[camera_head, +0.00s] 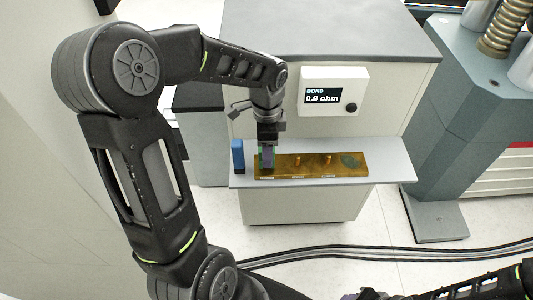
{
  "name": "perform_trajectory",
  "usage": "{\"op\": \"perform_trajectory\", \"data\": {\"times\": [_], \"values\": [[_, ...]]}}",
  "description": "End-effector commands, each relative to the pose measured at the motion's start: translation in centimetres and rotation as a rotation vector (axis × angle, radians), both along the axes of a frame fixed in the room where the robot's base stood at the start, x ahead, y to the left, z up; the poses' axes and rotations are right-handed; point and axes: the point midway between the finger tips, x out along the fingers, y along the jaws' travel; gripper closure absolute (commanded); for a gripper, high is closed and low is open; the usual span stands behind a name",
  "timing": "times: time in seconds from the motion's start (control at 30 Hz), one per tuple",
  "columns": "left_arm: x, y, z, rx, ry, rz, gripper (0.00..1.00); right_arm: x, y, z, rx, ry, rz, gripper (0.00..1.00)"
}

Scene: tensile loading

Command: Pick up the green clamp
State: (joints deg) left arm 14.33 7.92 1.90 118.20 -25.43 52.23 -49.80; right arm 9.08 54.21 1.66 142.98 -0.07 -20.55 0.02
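My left gripper (267,158) points down over the left end of a brown board (312,172) on the light grey shelf. A small patch of green, probably the green clamp (260,150), shows at the gripper's fingers. The gripper hides most of it, so I cannot tell whether the fingers are closed on it or only around it. My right gripper (367,294) is partly in view at the bottom edge, well away from the board; its fingers are cut off.
A blue block (238,156) stands just left of the board. Two copper posts (297,160) and a dark green round patch (350,160) are on the board. A meter (333,91) reading "BOND 0.9 ohm" is behind. Black cables (400,251) cross the floor.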

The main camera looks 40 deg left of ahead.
Motion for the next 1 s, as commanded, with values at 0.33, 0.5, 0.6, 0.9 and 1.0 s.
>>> {"op": "perform_trajectory", "data": {"times": [0.33, 0.5, 0.6, 0.9, 1.0], "values": [[-0.1, 0.1, -2.8, 0.0, 0.0, 0.0, 0.45, 0.0, 0.0, 0.0, 0.0, 0.0, 0.0, 0.64], [-0.1, 0.1, -2.8, 0.0, 0.0, 0.0, 0.45, 0.0, 0.0, 0.0, 0.0, 0.0, 0.0, 0.64], [-0.1, 0.1, -2.8, 0.0, 0.0, 0.0, 0.45, 0.0, 0.0, 0.0, 0.0, 0.0, 0.0, 0.64], [-0.1, 0.1, -2.8, 0.0, 0.0, 0.0, 0.52, 0.0, 0.0, 0.0, 0.0, 0.0, 0.0, 0.64], [-0.1, 0.1, -2.8, 0.0, 0.0, 0.001, 0.6, 0.0, 0.0, 0.0, 0.0, 0.0, 0.0, 0.64]]}}
